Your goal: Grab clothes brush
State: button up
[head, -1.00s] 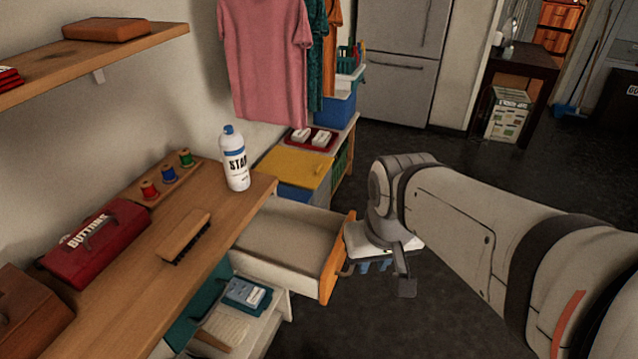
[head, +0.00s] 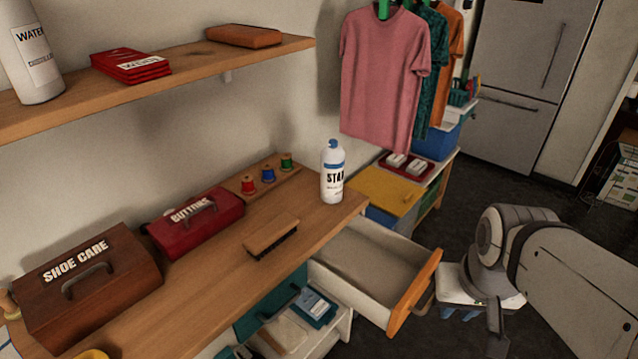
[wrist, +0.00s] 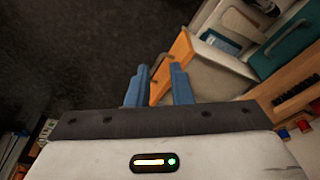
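The clothes brush (head: 271,235) has a light wooden back and dark bristles. It lies on the wooden counter, bristles down, in front of the thread spools. Its dark bristles also show at the right of the wrist view (wrist: 297,95). My gripper (wrist: 159,70) is in the wrist view with its two blue fingers apart and nothing between them. In the head view my gripper is mostly hidden behind my arm, low and to the right of the open drawer (head: 415,292), away from the brush.
A white spray bottle (head: 332,172) stands at the counter's right end. A red buttons box (head: 197,222) and a brown shoe care box (head: 87,285) stand left of the brush. The open drawer juts out between my arm and the counter. A shelf (head: 200,68) hangs above.

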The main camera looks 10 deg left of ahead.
aim_at(274, 231)
jog(key=u, duration=2.75)
jog(key=k, duration=0.75)
jog(key=z, duration=0.9)
jog(key=i, duration=1)
jog(key=u, duration=0.05)
